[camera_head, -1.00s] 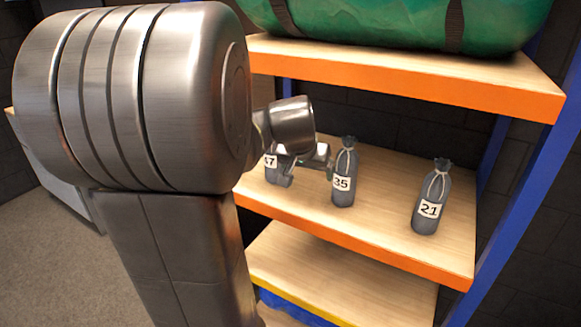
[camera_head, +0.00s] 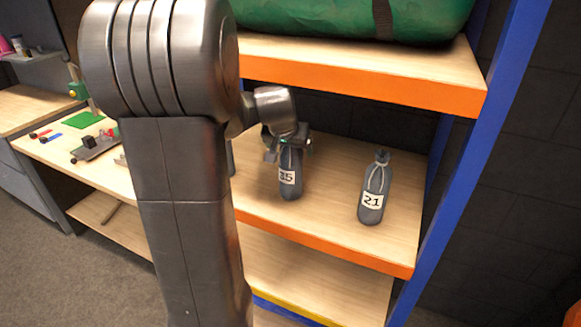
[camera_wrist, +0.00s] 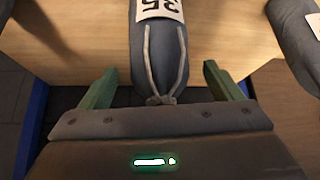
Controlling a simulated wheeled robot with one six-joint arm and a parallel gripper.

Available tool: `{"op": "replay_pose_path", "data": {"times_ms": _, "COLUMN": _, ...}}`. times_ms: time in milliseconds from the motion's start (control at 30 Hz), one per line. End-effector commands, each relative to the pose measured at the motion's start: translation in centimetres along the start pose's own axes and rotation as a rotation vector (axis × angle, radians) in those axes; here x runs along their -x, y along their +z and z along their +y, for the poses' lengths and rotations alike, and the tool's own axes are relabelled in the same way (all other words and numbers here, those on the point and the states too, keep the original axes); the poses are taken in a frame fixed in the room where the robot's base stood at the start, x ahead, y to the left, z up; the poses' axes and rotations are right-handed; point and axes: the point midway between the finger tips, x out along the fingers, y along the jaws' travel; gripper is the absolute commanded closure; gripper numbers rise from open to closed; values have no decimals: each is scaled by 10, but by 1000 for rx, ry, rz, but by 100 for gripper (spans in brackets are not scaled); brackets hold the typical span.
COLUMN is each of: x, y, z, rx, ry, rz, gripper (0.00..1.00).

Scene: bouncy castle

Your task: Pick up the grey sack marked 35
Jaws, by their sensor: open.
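The grey sack marked 35 (camera_head: 290,183) stands upright on the middle shelf in the head view, its neck partly hidden by my gripper. My gripper (camera_head: 289,147) is at the top of this sack. In the wrist view the sack (camera_wrist: 159,55) shows upside down, with its label and tie cords. Its tied neck lies between the two green fingers of my gripper (camera_wrist: 163,85). The fingers are open, with a gap on each side of the sack.
A grey sack marked 21 (camera_head: 374,190) stands to the right on the same wooden shelf (camera_head: 330,225). An upper shelf (camera_head: 350,78) with a green bag (camera_head: 340,18) is above. A blue post (camera_head: 470,150) stands at right. A workbench (camera_head: 50,150) is at left.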

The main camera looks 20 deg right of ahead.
Motion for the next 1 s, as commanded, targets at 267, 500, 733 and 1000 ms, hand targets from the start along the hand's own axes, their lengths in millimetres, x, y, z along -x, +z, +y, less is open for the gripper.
{"op": "replay_pose_path", "data": {"times_ms": 267, "x": 0, "y": 0, "z": 0, "rx": 0, "ry": 0, "rz": 0, "gripper": 55}}
{"op": "replay_pose_path", "data": {"times_ms": 500, "x": 0, "y": 0, "z": 0, "rx": 0, "ry": 0, "rz": -1, "gripper": 100}}
{"op": "replay_pose_path", "data": {"times_ms": 733, "x": 1, "y": -1, "z": 0, "rx": 0, "ry": 0, "rz": 2, "gripper": 100}}
{"op": "replay_pose_path", "data": {"times_ms": 1000, "x": 5, "y": -3, "z": 0, "rx": 1, "ry": -1, "rz": 3, "gripper": 100}}
